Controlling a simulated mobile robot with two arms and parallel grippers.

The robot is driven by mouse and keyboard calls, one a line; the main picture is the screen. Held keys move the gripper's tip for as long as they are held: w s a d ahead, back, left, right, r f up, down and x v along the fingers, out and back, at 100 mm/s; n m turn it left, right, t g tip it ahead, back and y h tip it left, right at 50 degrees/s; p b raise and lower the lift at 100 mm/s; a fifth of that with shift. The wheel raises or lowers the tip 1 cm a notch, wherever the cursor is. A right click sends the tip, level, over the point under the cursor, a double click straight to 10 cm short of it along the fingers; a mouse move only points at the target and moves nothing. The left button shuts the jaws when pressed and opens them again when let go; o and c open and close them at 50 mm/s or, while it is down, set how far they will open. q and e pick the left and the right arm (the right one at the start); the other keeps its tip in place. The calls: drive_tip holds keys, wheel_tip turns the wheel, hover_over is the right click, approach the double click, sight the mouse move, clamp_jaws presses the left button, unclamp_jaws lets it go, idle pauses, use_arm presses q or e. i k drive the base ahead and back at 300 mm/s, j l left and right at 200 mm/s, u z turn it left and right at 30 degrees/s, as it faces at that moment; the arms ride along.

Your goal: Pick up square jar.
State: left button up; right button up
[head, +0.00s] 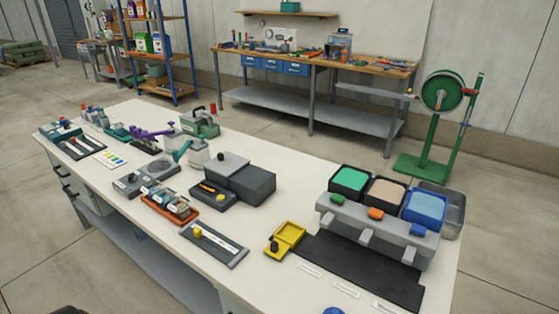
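No single thing stands out clearly as the square jar. A pale, boxy container (198,156) stands on the white table left of centre, close to a teal-handled item that partly covers it. Several small clear jars with dark tops sit close together in an orange tray (183,217) nearer the front edge. Their exact shapes are too small to tell. Neither of my grippers is in view.
The long white table (300,221) holds a dark grey box (253,186), a yellow scoop-like tray (285,239), a black mat (365,272) and a grey dispenser with green, tan and blue bins (377,230). A green reel stand (433,130) is beyond. Concrete floor lies behind.

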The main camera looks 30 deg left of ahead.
sight(181, 209)
drive_tip(key=u, duration=1.8)
